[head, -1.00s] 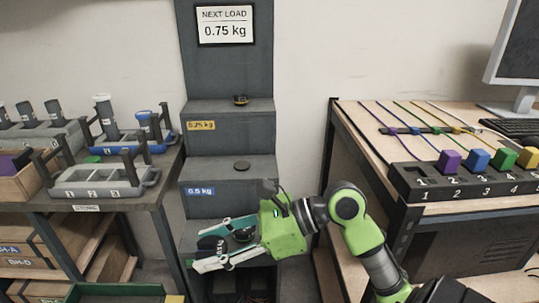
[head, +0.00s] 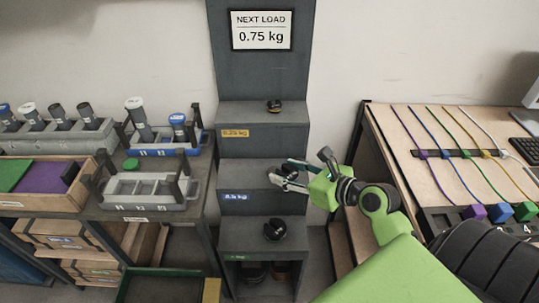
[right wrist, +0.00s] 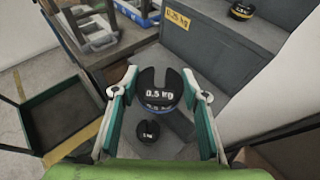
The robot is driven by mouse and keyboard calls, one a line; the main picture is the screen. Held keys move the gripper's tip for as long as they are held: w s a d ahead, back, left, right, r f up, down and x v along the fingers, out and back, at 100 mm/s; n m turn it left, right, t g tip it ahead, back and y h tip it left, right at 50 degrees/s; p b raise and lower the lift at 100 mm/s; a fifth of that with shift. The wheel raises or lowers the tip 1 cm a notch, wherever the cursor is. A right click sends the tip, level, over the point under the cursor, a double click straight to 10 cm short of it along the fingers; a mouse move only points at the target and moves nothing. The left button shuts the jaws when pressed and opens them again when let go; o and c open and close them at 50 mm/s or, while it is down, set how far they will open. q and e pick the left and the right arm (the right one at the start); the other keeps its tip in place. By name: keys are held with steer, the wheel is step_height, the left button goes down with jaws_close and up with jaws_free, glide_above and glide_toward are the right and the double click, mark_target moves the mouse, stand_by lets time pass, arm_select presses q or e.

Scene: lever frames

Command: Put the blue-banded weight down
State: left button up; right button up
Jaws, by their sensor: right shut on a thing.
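The blue-banded weight (right wrist: 158,88), a dark slotted disc marked 0.5 KG, is between the fingers of my right gripper (right wrist: 160,100). Its blue band shows along the near lower edge in the right wrist view. In the head view my right gripper (head: 282,178) is at the step with the blue label (head: 236,197), and the weight is mostly hidden by the fingers. I cannot tell whether the weight touches the step. My left gripper is not in view.
A yellow-banded weight (head: 274,106) sits on the higher step with the yellow label (head: 236,133). Another dark weight (head: 275,230) sits on the lower step. A shelf with racks (head: 150,190) stands left, a cable bench (head: 430,140) right.

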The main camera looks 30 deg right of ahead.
steer(key=b, duration=0.2)
glide_above(275, 167)
steer(key=s+a, duration=0.1)
steer(key=s, duration=0.1)
step_height(275, 167, down, 9)
steer(key=shift+s+a, duration=0.1)
steer(key=shift+s, duration=0.05)
steer(key=shift+w+f, duration=0.2)
steer(key=shift+f+b, duration=0.3)
steer(key=shift+f, duration=1.3)
steer(key=shift+f, duration=0.2)
steer(key=o, duration=1.6)
steer(key=shift+c, duration=0.2)
